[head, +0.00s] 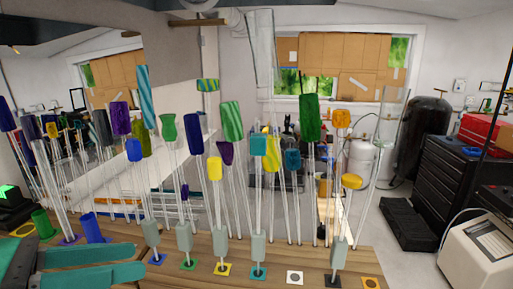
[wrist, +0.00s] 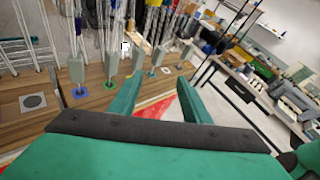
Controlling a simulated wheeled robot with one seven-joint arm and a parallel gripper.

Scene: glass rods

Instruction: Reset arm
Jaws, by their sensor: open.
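My gripper (head: 140,262) is at the lower left of the head view, low beside the front of the wooden table (head: 200,245). Its two teal fingers are spread apart with nothing between them. In the wrist view the open gripper (wrist: 161,82) points toward the table edge, and the table shows at the left. Many glass rods with coloured tops stand upright on the table, among them a striped teal one (head: 145,95), a yellow one (head: 214,168) and a dark green one (head: 309,118). Several rods have grey-green blocks (head: 258,246) near their lower ends.
Coloured square markers line the table front, including a yellow one (head: 222,269) and a white one (head: 294,277). A black tool cabinet (head: 435,180) stands at the right. Grey floor is open between table and cabinet.

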